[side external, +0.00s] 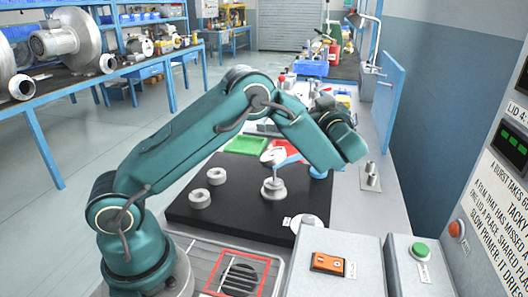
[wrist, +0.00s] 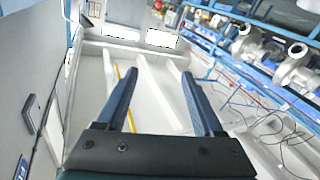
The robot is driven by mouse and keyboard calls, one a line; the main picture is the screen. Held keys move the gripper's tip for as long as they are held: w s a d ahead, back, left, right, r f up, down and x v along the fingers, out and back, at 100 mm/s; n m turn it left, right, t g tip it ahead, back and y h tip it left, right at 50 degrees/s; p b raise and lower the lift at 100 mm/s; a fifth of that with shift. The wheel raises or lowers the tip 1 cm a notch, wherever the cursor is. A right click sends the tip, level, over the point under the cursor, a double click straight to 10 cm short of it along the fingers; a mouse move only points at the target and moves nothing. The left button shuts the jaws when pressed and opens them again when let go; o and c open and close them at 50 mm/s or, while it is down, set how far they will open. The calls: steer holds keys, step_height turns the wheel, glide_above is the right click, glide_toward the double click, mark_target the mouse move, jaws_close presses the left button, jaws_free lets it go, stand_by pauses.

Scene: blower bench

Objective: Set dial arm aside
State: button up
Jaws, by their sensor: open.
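What looks like the dial arm (side external: 273,157), a pale round-faced piece on a short post, stands on a round grey base (side external: 273,189) on the black plate (side external: 235,212) in the side external view. It is not recognisable in the wrist view. The end of my arm is to the right of it and a little higher, with clear space between them. My gripper (wrist: 161,76) shows two blue fingers spread apart in the wrist view, with nothing between them.
Two pale rings (side external: 208,187) lie on the plate's left part. A green tray (side external: 246,145) is behind it. A metal fixture (side external: 370,178) stands at right. A white disc (side external: 304,221) lies at the plate's front right. Control boxes (side external: 335,262) stand in front.

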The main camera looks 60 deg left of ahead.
mark_target(298, 157)
step_height(298, 157, down, 11)
steer(key=m, duration=0.2)
steer(key=a, duration=0.2)
steer(key=w+a, duration=0.1)
steer(key=shift+a+r+g, duration=0.15)
steer(key=shift+a+g, duration=0.25)
steer(key=shift+s, duration=0.1)
jaws_close()
stand_by(0.9)
